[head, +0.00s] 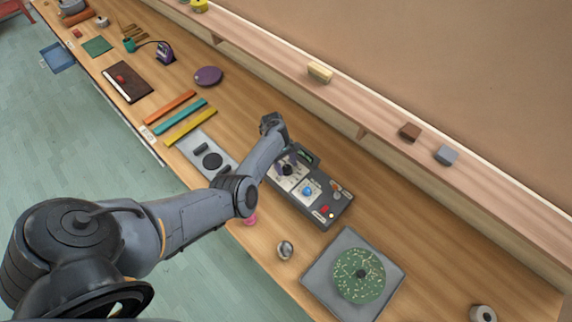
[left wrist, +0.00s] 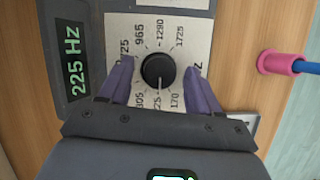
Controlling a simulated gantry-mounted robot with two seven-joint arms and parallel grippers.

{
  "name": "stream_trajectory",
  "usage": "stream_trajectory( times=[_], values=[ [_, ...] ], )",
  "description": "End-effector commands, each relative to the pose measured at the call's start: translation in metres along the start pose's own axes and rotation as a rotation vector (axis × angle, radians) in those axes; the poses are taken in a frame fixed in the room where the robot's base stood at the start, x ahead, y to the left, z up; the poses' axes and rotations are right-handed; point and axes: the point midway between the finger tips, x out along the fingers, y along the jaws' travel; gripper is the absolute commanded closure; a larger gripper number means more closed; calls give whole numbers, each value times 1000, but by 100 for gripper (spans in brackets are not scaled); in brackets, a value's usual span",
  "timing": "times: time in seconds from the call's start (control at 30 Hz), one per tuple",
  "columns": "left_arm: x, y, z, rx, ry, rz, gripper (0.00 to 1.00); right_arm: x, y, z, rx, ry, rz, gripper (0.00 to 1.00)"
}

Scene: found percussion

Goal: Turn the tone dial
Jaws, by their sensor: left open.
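The tone dial (left wrist: 157,70) is a round black knob on a pale panel with a printed Hz scale. Its white mark points down in the left wrist view, towards the partly hidden 225 label. A green display (left wrist: 73,68) reads 225 Hz. My left gripper (left wrist: 159,72) is open, with its purple fingers on either side of the dial; gaps show between fingers and knob, and I cannot tell their height. In the head view, the grey device (head: 325,203) lies under my left gripper's hand. My right gripper is in neither view.
A blue knob (head: 307,191) sits on the same device. A grey square tray (head: 325,275) with a green speckled disc (head: 350,285) and a small metal ball (head: 285,249) are nearby. A pink-ended blue stick (left wrist: 280,63) lies right of the panel. A shelf (head: 380,115) runs behind.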

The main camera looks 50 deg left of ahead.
Motion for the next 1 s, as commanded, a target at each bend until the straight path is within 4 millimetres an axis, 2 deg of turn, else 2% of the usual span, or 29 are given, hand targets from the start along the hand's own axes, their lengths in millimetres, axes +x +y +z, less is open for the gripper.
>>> stream_trajectory(
  times=[0.27,0.73,1.0],
  values=[
    [-8,0,0,0,1,0,37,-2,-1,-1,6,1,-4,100],
    [-81,0,-1,0,3,1,37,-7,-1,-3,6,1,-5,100],
    [-105,0,0,0,1,0,37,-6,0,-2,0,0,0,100]
  ],
)
